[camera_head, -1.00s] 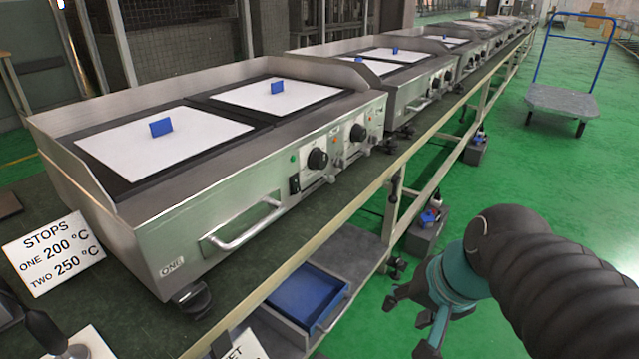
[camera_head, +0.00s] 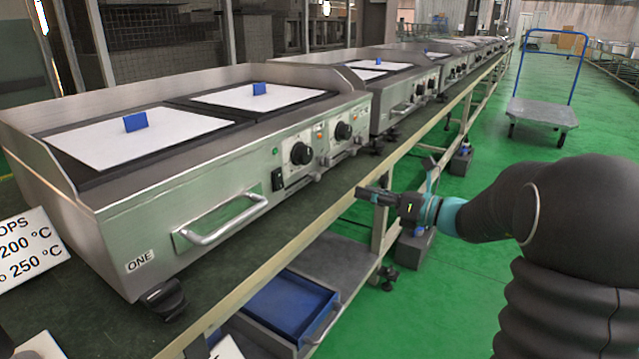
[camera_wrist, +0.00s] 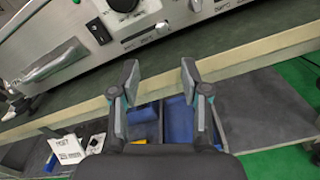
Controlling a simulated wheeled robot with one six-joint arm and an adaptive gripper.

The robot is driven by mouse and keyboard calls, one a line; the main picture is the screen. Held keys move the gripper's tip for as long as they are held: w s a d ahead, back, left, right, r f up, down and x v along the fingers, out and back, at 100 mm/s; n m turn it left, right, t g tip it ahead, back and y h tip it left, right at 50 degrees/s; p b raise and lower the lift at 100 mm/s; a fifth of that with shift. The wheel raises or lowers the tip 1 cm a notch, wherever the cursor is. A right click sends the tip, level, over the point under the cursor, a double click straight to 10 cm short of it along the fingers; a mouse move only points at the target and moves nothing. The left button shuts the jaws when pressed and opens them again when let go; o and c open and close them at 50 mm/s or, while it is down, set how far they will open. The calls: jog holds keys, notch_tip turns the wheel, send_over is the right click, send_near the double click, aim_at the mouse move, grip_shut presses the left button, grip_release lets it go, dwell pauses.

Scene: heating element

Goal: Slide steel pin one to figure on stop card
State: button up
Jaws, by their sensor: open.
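The stop card (camera_head: 28,248) stands at the left edge, partly cut off; "200 °C" and "250 °C" show. The steel griddle marked ONE (camera_head: 140,261) has two black knobs on its front, the left knob (camera_head: 302,153) and the right knob (camera_head: 343,131). Small metal parts sit below the knobs; one that may be steel pin one (camera_wrist: 162,28) shows in the wrist view, but its figure is unreadable. My gripper (camera_head: 366,194) is open and empty, in front of the bench edge, apart from the griddle. Its spread fingers (camera_wrist: 160,78) also show in the wrist view.
The griddle's bar handle (camera_head: 222,222) juts out left of the knobs. The bench edge (camera_head: 268,247) runs below. A blue tray (camera_head: 285,308) is on the lower shelf. A small white card (camera_wrist: 68,150) shows low left. The green floor at right is clear up to a trolley (camera_head: 543,112).

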aim_at(319, 178)
jog(key=b+x, duration=0.1)
jog(key=x, duration=1.2)
jog(key=shift+w+a+r, duration=0.1)
jog(key=shift+w+a, duration=0.1)
jog(key=shift+w, duration=0.25)
grip_shut()
